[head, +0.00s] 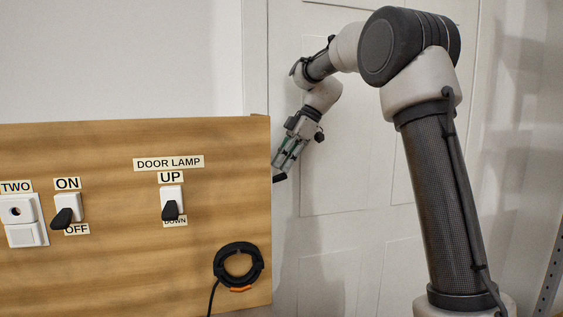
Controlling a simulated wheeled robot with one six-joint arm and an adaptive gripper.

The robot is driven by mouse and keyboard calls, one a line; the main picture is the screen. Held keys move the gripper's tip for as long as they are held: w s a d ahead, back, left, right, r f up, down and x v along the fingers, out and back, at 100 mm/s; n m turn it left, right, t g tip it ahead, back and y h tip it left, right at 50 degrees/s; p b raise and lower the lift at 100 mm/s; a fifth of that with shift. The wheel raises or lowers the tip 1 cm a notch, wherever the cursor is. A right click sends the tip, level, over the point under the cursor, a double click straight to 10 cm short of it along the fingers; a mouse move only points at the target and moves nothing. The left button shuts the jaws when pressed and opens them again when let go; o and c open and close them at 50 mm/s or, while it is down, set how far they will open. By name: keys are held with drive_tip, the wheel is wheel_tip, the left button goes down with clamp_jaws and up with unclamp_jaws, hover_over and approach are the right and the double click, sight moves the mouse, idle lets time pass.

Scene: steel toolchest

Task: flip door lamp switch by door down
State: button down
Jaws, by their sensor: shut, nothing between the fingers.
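The door lamp switch (171,193) is a white plate with a black lever (170,210) on the wooden panel, under a DOOR LAMP label (168,163). The UP label (171,178) is above it and the DOWN label (175,222) is below. The lever points downward, and its tip partly covers the DOWN label. My gripper (279,178) is shut and empty, just right of the panel's right edge. It is apart from the switch, well to its right, with its fingers pointing down and left.
The wooden panel (120,265) also bears an ON/OFF switch (68,206), a white two-part fitting (22,235) at far left, and a coiled black cable (218,266) at lower right. A white panelled door (345,180) stands behind my arm. A metal upright (549,275) is at far right.

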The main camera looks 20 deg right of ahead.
drive_tip(key=shift+d+f+y, duration=0.55)
drive_tip(key=shift+d+y, duration=0.1)
drive_tip(key=shift+y, duration=0.45)
drive_tip(key=f+y, duration=0.1)
drive_tip(key=y, duration=0.1)
drive_tip(key=shift+d+f+y, duration=0.35)
drive_tip(key=shift+d+y, duration=0.05)
drive_tip(key=shift+a, duration=0.1)
drive_tip(key=shift+a+r, duration=0.35)
drive_tip(key=shift+a, duration=0.2)
